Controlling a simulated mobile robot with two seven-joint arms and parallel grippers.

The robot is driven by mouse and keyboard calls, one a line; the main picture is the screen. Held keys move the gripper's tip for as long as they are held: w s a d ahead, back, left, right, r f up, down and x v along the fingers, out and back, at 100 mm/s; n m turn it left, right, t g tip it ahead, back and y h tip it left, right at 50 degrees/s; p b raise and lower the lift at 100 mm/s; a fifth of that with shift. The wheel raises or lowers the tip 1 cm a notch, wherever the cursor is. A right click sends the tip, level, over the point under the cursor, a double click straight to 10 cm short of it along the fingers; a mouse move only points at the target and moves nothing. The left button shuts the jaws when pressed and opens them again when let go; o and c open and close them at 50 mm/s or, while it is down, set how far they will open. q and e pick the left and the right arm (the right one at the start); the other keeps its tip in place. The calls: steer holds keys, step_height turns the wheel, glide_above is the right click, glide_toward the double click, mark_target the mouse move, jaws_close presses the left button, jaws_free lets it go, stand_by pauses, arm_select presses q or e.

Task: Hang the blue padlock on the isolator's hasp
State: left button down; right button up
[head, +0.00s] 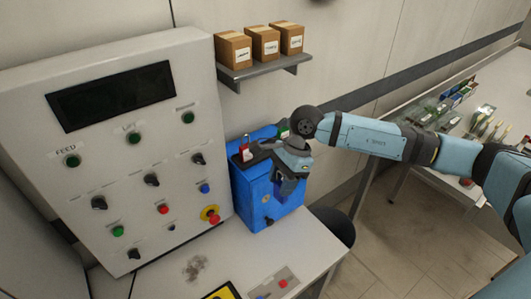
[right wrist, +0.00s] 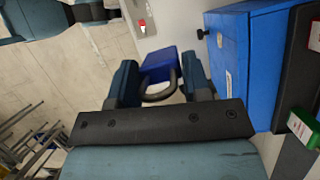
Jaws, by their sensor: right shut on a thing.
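The blue padlock (right wrist: 172,64) is between the fingers of my right gripper (head: 289,186), which is shut on it. In the right wrist view its dark shackle points back toward the palm and its blue body juts out beyond the fingertips. In the head view the gripper hangs in front of the right part of the blue box, and the padlock is hard to tell from the fingers. A red and yellow knob (head: 210,214), perhaps the isolator, sits at the panel's lower right. I cannot make out a hasp on it. My left gripper is not in view.
The blue box (head: 253,197) stands on the bench (head: 236,262) beside the control panel (head: 60,211). A red padlock (head: 245,153) and a green one (head: 283,131) are at its top. A shelf (head: 262,72) with cardboard boxes hangs above.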

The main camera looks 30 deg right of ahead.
steer(key=w+d+r+m+t+h+b, duration=0.1)
steer(key=d+m+t+h, duration=0.3)
steer(key=m, duration=1.5)
steer(key=w+d+t+b, duration=0.1)
steer(key=d, duration=0.2)
steer(key=shift+w+d+r, duration=0.15)
steer(key=shift+w+r, duration=0.05)
steer(key=shift+r, duration=0.15)
steer(key=w+p, duration=0.2)
steer(key=w, duration=0.4)
steer(key=w+f+p, duration=0.1)
steer(key=w+p, duration=0.1)
steer(key=w, duration=0.4)
steer(key=w+a+f+p, duration=0.1)
steer(key=w+p, duration=0.1)
steer(key=w, duration=0.4)
steer(key=shift+f, duration=0.2)
steer(key=shift+d+f, duration=0.1)
steer(key=shift+f, duration=0.25)
